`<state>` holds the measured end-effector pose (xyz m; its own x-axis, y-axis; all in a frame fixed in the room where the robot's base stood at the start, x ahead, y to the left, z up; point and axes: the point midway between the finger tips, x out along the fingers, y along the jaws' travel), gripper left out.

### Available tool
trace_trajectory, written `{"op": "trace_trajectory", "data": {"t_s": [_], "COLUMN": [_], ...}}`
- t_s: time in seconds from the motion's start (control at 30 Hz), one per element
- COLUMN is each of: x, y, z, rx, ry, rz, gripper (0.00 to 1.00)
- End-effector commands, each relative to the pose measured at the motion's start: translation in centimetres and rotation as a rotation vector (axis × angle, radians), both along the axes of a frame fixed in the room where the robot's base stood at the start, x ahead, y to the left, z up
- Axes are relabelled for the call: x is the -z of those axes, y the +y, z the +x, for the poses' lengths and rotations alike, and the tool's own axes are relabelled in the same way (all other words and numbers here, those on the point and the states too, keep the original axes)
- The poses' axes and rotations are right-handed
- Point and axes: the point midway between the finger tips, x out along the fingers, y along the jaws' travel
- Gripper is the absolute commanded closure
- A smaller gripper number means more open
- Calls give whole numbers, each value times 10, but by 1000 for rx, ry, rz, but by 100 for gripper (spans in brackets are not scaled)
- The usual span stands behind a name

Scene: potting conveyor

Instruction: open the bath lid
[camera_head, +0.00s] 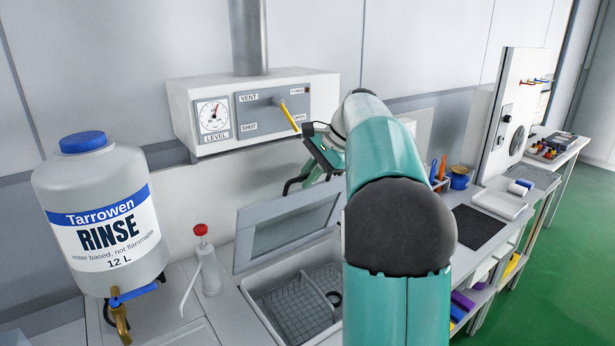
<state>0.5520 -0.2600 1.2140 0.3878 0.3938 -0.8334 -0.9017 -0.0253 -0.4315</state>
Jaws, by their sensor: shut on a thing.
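The bath lid (290,230) is a grey-framed panel with a darker window, seen left of my arm. It stands raised, steeply tilted, along the back of the bath (259,300). The bath is open below it, and a wire mesh basket (300,306) and a small dark ring show inside. My gripper (293,188), with a teal body and dark fingers, is at the lid's upper edge. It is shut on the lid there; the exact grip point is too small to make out. My arm hides the bath's right side.
A wall box (255,110) with a gauge and a yellow-tipped lever is behind my gripper. A rinse jug (103,215) and a red-capped wash bottle (208,262) stand left of the bath. A bench with a dark mat (478,228) and a white tray (499,203) extends right.

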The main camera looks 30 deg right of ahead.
Motion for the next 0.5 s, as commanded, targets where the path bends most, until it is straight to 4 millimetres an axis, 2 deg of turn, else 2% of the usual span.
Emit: {"op": "trace_trajectory", "data": {"t_s": [0.1, 0.13, 0.17, 0.5], "x": [0, 0, 0, -4], "y": [1, 1, 1, -2], "z": [0, 0, 1, 1], "rx": [-1, -1, -1, -1], "ry": [1, 1, 1, 0], "rz": [2, 2, 2, 0], "gripper": [100, 84, 80, 80]}}
